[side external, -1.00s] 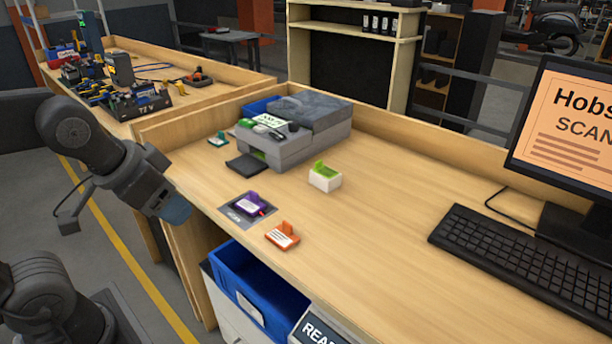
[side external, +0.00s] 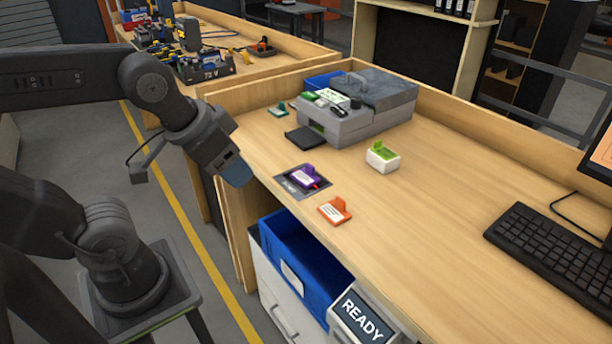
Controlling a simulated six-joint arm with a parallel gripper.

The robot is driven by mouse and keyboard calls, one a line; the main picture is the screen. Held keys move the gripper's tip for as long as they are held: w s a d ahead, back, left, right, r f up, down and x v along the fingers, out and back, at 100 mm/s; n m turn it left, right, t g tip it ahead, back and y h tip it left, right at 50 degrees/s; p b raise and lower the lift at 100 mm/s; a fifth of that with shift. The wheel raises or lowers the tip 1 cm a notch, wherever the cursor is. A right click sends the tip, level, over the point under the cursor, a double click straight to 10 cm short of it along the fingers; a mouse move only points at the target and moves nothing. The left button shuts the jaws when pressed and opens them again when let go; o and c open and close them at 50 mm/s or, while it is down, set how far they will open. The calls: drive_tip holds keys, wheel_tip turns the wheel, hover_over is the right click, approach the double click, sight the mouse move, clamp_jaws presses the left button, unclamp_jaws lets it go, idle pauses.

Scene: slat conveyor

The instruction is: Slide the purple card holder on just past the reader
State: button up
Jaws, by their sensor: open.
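The purple card holder (side external: 309,172), with a white card in it, sits on a dark grey pad (side external: 289,184) that appears to be the reader, near the desk's front edge. A small red spot shows at its right side. My gripper (side external: 238,174) is left of the pad, just off the desk's front edge, pointing down and right. It is open and touches no holder. Its fingertips are small and hard to make out.
An orange card holder (side external: 334,211) lies just right of the pad. A white-and-green holder (side external: 382,158) and a grey machine (side external: 365,118) stand behind. A blue bin (side external: 283,249) and a READY sign (side external: 362,318) are below the front edge. The desk's right middle is clear.

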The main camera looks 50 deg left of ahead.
idle(0.4)
drive_tip(key=shift+w+r, duration=0.1)
drive_tip(key=shift+w, duration=0.1)
drive_tip(key=shift+c, duration=1.4)
drive_tip(key=w+m+g, duration=0.1)
drive_tip(key=w+m, duration=0.4)
drive_tip(key=w+m+g+y, duration=0.1)
drive_tip(key=w+m+g, duration=0.1)
drive_tip(key=w+m, duration=0.3)
drive_tip(key=shift+a, duration=0.15)
clamp_jaws()
drive_tip(key=m+g+y, duration=0.2)
drive_tip(key=m+g, duration=0.1)
drive_tip(key=m, duration=0.5)
approach(311, 192)
drive_tip(key=x, duration=0.7)
drive_tip(key=shift+s, duration=0.1)
